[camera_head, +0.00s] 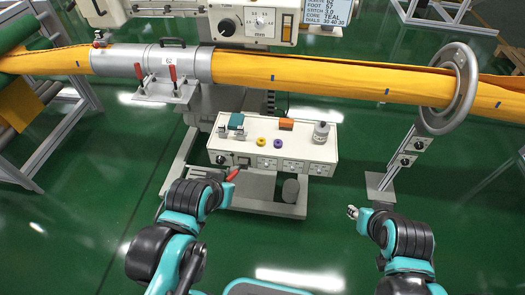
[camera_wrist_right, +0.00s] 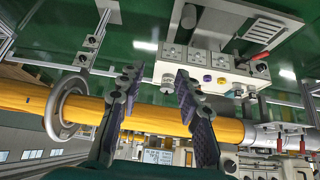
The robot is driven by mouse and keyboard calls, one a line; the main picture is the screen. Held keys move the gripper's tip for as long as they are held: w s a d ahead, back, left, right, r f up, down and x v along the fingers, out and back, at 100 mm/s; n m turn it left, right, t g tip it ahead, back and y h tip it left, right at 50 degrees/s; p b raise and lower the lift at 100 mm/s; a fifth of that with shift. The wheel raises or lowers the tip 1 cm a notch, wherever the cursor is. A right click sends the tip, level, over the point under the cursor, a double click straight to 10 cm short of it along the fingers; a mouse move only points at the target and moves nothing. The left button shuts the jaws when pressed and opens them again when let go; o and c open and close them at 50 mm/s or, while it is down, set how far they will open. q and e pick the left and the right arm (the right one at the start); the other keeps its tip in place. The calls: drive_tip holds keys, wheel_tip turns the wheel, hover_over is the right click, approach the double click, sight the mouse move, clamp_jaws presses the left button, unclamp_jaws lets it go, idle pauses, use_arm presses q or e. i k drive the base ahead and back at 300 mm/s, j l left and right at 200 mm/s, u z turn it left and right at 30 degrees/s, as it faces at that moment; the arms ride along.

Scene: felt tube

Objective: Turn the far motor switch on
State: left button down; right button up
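No label I can read marks a far motor switch. Two small grey boxes with dark knobs, the lower (camera_head: 405,160) and the upper (camera_head: 418,144), sit on the post under the metal ring; they also show in the right wrist view (camera_wrist_right: 83,59). The white control box (camera_head: 300,152) has a dark round knob (camera_head: 221,159) and a dark square switch (camera_head: 244,161) on its front left. My left gripper (camera_head: 226,190) is just before that end, with a red piece at its tips; its grip is unclear. My right gripper (camera_wrist_right: 155,95) is open and empty, left of the post's foot (camera_head: 352,212).
The yellow felt tube (camera_head: 330,78) runs through the metal cylinder (camera_head: 150,62) and the ring (camera_head: 464,88). Red-handled clamps (camera_head: 172,75) stand before the cylinder. A sewing-machine head (camera_head: 255,22) hangs behind. Open green floor (camera_head: 320,225) lies between my arms.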

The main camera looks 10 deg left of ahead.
sight(221, 160)
drive_tip(key=j+z, duration=0.3)
drive_tip(key=j, duration=0.2)
drive_tip(key=j+z, duration=0.35)
drive_tip(key=j, duration=0.15)
drive_tip(key=j+z, duration=0.3)
drive_tip(key=j, duration=0.25)
drive_tip(key=k+j+z, duration=0.15)
drive_tip(key=j+z, duration=0.2)
drive_tip(key=k+j+z, duration=0.3)
drive_tip(key=j, duration=0.25)
drive_tip(key=k+j, duration=0.15)
drive_tip(key=j, duration=0.25)
drive_tip(key=k+j, duration=0.15)
drive_tip(key=j, duration=0.2)
drive_tip(key=k+j, duration=0.15)
drive_tip(key=j, duration=0.25)
drive_tip(key=k+j, duration=0.15)
drive_tip(key=j, duration=0.2)
drive_tip(key=k+j+z, duration=0.1)
drive_tip(key=j, duration=0.3)
